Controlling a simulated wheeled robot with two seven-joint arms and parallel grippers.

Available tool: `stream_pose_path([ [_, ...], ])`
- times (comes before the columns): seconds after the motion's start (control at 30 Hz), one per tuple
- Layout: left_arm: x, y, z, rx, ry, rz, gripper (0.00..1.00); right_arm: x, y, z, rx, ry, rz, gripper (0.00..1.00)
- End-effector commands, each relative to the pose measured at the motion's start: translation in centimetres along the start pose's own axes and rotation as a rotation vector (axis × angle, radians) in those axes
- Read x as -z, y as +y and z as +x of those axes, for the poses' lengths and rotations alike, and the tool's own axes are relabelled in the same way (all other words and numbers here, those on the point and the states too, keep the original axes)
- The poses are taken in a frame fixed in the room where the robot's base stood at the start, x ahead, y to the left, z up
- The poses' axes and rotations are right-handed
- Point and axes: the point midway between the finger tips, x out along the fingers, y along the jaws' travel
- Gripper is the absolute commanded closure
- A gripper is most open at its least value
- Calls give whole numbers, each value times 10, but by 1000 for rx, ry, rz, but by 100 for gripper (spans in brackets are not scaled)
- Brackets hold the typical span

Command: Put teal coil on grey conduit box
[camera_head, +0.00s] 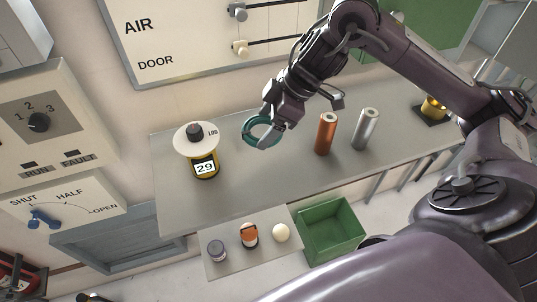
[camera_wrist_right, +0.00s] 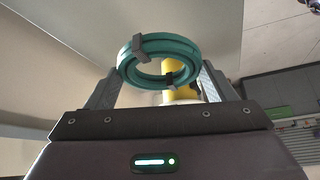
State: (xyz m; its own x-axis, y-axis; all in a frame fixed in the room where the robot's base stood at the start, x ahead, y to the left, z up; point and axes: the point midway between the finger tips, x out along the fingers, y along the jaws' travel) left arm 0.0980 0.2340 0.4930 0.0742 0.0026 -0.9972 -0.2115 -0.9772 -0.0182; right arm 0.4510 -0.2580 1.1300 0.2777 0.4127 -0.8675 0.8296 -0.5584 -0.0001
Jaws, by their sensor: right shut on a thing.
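The teal coil (camera_head: 249,129) is a ring with dark bands, held above the grey bench by my right gripper (camera_head: 268,128). In the right wrist view the coil (camera_wrist_right: 135,62) sits between the two fingers of the gripper (camera_wrist_right: 160,88). The coil is to the right of the yellow scale and apart from it. I cannot surely pick out a grey conduit box; a blue-grey boxy frame (camera_head: 80,243) stands at the lower left, below the wall panels. My left gripper is not in view.
On the bench (camera_head: 240,190) stand a yellow scale (camera_head: 205,167) reading 29, a copper cylinder (camera_head: 325,134) and a silver cylinder (camera_head: 366,129). A small shelf (camera_head: 243,264) holds small items beside a green bin (camera_head: 330,229). The bench front between scale and cylinders is clear.

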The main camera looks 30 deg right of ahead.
Motion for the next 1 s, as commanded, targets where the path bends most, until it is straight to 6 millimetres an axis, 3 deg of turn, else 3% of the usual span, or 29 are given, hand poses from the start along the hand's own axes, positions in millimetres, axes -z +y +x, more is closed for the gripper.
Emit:
stream_pose_path([
  [0.03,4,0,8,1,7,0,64,-8,-2,14,6,0,5,48],
  [0.23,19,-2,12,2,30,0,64,-23,0,39,2,-1,4,48],
  [0.63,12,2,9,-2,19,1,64,-45,-1,77,2,-1,4,48],
  [1.0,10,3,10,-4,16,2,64,-48,0,83,-1,0,2,48],
])
